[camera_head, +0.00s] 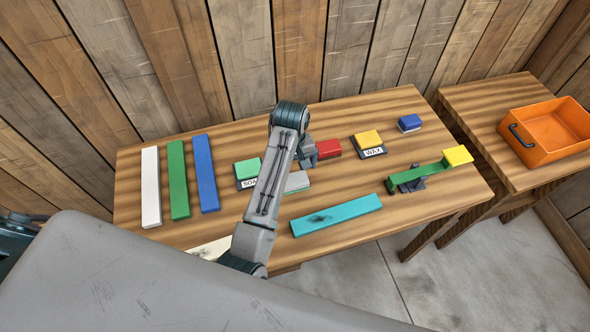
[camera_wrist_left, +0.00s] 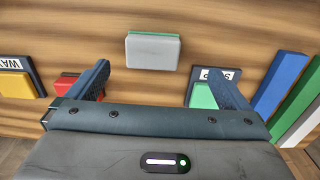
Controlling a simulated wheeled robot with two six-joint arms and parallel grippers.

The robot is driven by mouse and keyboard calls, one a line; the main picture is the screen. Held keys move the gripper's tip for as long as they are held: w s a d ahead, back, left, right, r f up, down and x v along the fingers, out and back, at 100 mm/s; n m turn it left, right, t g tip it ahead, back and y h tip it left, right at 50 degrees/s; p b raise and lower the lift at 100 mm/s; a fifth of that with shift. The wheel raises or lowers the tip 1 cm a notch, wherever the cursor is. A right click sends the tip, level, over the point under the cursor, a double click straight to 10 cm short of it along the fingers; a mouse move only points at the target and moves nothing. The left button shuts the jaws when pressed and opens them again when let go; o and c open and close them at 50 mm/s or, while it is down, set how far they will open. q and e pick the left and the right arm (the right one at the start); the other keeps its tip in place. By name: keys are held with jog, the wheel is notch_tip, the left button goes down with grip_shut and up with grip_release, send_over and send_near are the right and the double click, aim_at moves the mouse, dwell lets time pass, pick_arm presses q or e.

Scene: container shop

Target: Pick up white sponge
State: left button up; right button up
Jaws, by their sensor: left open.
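The white sponge (camera_head: 297,182), a pale grey-white block, lies on the wooden table just right of my left forearm, which partly hides it. In the left wrist view the sponge (camera_wrist_left: 153,50) shows whole, with a thin green layer along one edge. My left gripper (camera_wrist_left: 162,85) is open and empty, its two fingers spread wide. The sponge is beyond the fingertips in that view, between their lines and apart from them. In the head view the left gripper (camera_head: 307,154) is largely hidden behind its own arm. My right gripper is not in view.
A green block on the soap-labelled base (camera_head: 247,173), a red block (camera_head: 328,149) and a yellow block on the WAX base (camera_head: 369,142) are nearby. White, green and blue strips lie left, a teal bar (camera_head: 336,215) in front. An orange bin (camera_head: 553,131) stands right.

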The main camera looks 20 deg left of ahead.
aim_at(294, 179)
pick_arm(q)
jog(key=shift+w+d+r, duration=0.15)
jog(key=shift+w+d, duration=0.05)
jog(key=shift+w, duration=0.05)
jog(key=shift+s+f+p, duration=0.15)
jog(key=shift+f+p, duration=0.15)
jog(key=shift+f, duration=0.05)
notch_tip(294, 179, down, 3)
jog(key=shift+s+f+p, duration=0.1)
jog(key=shift+f+p, duration=0.1)
jog(key=shift+p, duration=0.2)
jog(key=shift+f, duration=0.35)
jog(key=shift+w+f, duration=0.2)
jog(key=shift+w, duration=0.05)
jog(key=shift+w+a+f+p, duration=0.1)
jog(key=shift+w+f+p, duration=0.3)
jog(key=shift+f+p, duration=0.35)
jog(key=f, duration=0.2)
jog(key=f+p, duration=0.1)
jog(key=shift+w+a, duration=0.1)
jog(key=shift+w, duration=0.15)
jog(key=shift+f, duration=0.15)
jog(key=c, duration=1)
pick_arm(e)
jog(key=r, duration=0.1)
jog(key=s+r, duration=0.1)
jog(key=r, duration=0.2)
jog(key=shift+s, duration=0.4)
